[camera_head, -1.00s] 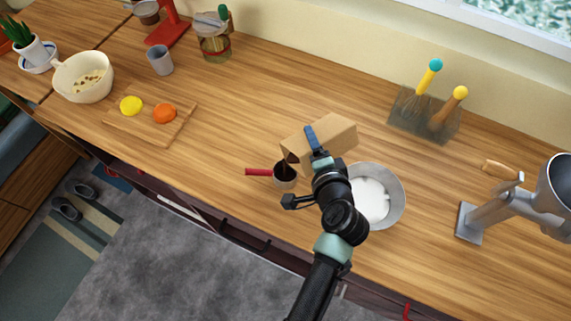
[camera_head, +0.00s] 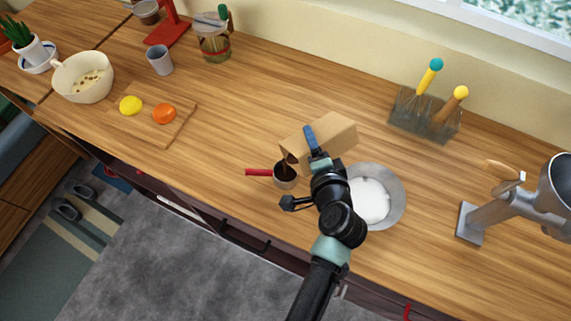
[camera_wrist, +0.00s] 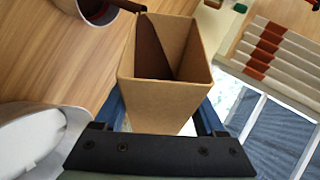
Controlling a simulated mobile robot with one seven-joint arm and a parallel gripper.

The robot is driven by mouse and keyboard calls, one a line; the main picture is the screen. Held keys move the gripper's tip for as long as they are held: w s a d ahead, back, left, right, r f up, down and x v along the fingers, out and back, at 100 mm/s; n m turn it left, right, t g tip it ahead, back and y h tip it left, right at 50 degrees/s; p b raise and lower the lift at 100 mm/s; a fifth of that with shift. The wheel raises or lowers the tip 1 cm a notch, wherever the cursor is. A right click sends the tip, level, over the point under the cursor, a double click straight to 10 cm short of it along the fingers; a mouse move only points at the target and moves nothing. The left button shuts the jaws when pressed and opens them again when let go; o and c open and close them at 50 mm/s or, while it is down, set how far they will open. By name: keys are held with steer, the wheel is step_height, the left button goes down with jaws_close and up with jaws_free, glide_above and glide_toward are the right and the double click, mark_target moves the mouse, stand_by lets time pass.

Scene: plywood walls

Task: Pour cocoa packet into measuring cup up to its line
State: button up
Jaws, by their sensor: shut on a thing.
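The cocoa packet (camera_head: 332,134) is a tan cardboard box held tilted on its side, its open end toward the measuring cup. In the wrist view the open packet (camera_wrist: 165,85) shows dark brown cocoa inside. My gripper (camera_head: 314,143) is shut on it; its blue fingers (camera_wrist: 160,118) show on both sides of the box. The measuring cup (camera_head: 285,181) is small with a red handle and stands on the counter just below the packet's mouth. A brown stream runs into it, and dark cocoa shows inside. The cup (camera_wrist: 98,9) is partly cut off in the wrist view. I cannot make out its line.
A metal bowl (camera_head: 396,200) with white contents stands close right of my gripper. A grey stand mixer or lamp-like device (camera_head: 480,217) is farther right. A utensil holder (camera_head: 424,118) stands at the back. A cutting board (camera_head: 148,127) with fruit lies left; the counter between is clear.

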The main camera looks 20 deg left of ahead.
stand_by(0.4)
steer(key=shift+w+d+f+m+g+y+p, duration=0.2)
steer(key=shift+w+f+m+g+p, duration=0.1)
steer(key=shift+f+m+g+p, duration=0.2)
steer(key=shift+w+d+f+m+g+y+p, duration=0.2)
steer(key=shift+w+f+m+g+p, duration=0.15)
steer(key=shift+f+m+g, duration=0.2)
